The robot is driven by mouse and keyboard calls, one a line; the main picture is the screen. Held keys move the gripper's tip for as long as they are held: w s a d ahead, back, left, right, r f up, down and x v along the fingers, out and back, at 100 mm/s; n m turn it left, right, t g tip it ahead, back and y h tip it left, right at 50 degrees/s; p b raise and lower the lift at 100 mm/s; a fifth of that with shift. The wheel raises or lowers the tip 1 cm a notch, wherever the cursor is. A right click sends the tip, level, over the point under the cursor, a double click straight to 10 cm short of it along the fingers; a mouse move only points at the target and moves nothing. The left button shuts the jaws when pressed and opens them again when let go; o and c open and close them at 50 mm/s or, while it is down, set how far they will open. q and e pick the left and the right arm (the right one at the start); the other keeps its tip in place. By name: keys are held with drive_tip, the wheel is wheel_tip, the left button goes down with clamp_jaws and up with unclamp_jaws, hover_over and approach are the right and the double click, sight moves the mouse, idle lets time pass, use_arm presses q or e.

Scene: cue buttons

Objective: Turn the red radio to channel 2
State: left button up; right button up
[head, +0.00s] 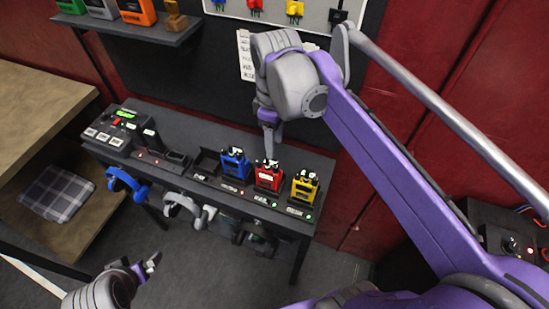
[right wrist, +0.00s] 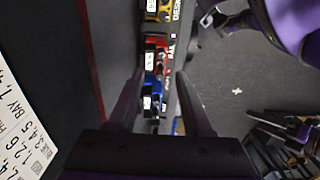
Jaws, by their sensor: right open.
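The red radio (head: 268,179) stands upright in the middle of a row of three on the dark bench, with its knobs on top. It also shows in the right wrist view (right wrist: 156,42), beyond the fingers. My right gripper (head: 269,148) points down above and behind the radios, apart from them. Its two fingers (right wrist: 163,95) are spread in the right wrist view with nothing held between them. My left gripper (head: 150,262) is low at the bottom left, away from the bench; its opening is unclear. The radio's channel setting is too small to read.
The blue radio (head: 235,166) and yellow radio (head: 304,189) stand close on either side. A button console (head: 115,128) is at the bench's left end. Blue headphones (head: 128,184) hang from the front edge. A white printed sheet (head: 245,55) is on the dark wall behind the arm.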

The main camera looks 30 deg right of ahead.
sight(275, 165)
wheel_tip(275, 165, down, 7)
drive_tip(key=shift+s+f, duration=0.3)
drive_tip(key=shift+f, duration=0.3)
clamp_jaws()
